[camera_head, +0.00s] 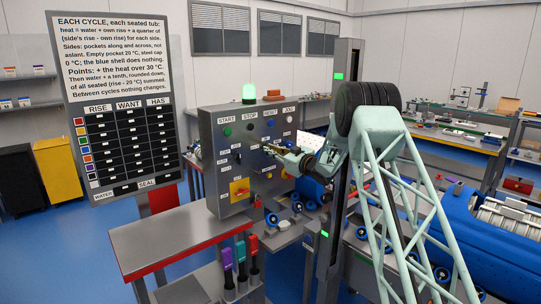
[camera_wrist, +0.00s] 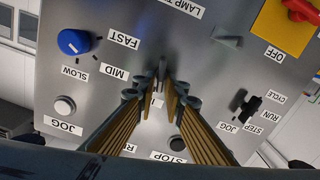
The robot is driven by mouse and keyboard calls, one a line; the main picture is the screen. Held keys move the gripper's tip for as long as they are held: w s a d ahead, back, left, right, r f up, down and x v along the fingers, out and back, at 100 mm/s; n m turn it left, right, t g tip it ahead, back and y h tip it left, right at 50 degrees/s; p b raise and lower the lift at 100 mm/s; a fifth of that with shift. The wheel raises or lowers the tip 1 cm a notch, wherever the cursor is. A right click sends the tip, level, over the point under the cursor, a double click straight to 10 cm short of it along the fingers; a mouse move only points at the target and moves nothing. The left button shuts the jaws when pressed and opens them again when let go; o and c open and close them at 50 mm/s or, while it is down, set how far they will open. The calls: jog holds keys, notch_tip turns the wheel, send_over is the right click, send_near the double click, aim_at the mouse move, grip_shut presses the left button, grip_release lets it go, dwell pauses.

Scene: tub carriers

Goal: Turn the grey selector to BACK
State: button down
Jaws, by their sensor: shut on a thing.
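The grey control panel (camera_head: 222,190) stands upright on a bench in the head view and fills most of the wrist view (camera_wrist: 120,25). My gripper (camera_wrist: 163,80) is at the panel face, its fingertips drawn together on a small part between the blue knob (camera_wrist: 73,42) and the black selector (camera_wrist: 243,105). That part, the grey selector, is almost wholly hidden by the fingers, so its pointing direction and its labels cannot be read. In the head view my gripper (camera_head: 272,150) reaches the panel from the right.
A grey wedge-shaped piece (camera_wrist: 228,40) and a yellow plate with a red switch (camera_wrist: 292,25) are close by. A white button (camera_wrist: 65,105) and a black button (camera_wrist: 177,143) also stick out. A board with text (camera_head: 120,60) hangs left of the panel.

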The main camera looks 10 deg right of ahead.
jog(key=n+b, duration=0.3)
jog(key=b, duration=0.1)
jog(key=n+b, duration=0.3)
jog(key=b, duration=0.1)
jog(key=f+n+b, duration=0.1)
jog(key=n+b, duration=0.1)
jog(key=b, duration=0.2)
jog(key=shift+s+a+n, duration=0.25)
jog(key=shift+a+n, duration=0.1)
jog(key=shift+n, duration=0.05)
jog(key=shift+r+n, duration=0.1)
jog(key=shift+n, duration=0.2)
jog(key=c, duration=2.7)
grip_release()
jog(key=shift+v, duration=6)
